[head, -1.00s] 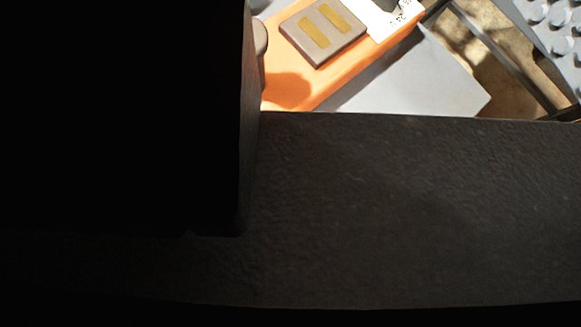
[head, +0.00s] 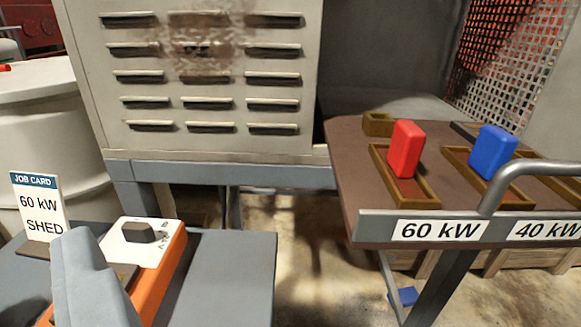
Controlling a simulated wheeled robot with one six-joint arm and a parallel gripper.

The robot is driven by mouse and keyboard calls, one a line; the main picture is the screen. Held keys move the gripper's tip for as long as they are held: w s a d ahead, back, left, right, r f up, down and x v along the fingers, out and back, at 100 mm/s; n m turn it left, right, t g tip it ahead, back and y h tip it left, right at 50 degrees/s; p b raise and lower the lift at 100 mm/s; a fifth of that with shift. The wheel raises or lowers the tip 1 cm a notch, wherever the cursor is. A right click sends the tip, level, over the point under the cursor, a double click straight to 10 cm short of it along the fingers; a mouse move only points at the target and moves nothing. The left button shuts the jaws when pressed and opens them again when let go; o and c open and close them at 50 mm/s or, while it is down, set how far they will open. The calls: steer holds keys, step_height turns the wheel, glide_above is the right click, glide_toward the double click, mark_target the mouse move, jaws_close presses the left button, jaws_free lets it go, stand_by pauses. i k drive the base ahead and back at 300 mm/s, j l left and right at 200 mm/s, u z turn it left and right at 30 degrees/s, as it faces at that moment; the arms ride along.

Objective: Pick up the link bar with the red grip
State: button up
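The link bar with the red grip (head: 405,149) is at the right. Its red block-shaped grip stands upright in a narrow wooden-edged tray (head: 378,172) on a brown-topped stand, above the label "60 kW" (head: 440,230). The bar under the grip is hard to make out. A similar blue grip (head: 492,152) stands in the tray to its right, above the label "40 kW". I cannot identify my gripper in this view. Nothing is seen touching the red grip.
A grey tubular rail (head: 530,168) rises at the stand's front right. At lower left, an orange device (head: 166,268) lies on a grey table (head: 235,265), partly hidden by a grey angular shape (head: 85,280). A job card (head: 40,206) reads "60 kW SHED". A vented cabinet (head: 200,85) stands behind.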

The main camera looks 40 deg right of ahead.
mark_target(401, 159)
steer(key=k+z, duration=0.15)
steer(key=z, duration=0.35)
steer(key=k+z, duration=0.15)
steer(key=z, duration=0.3)
steer(key=k+z, duration=0.15)
steer(key=z, duration=0.35)
steer(key=u, duration=1.45)
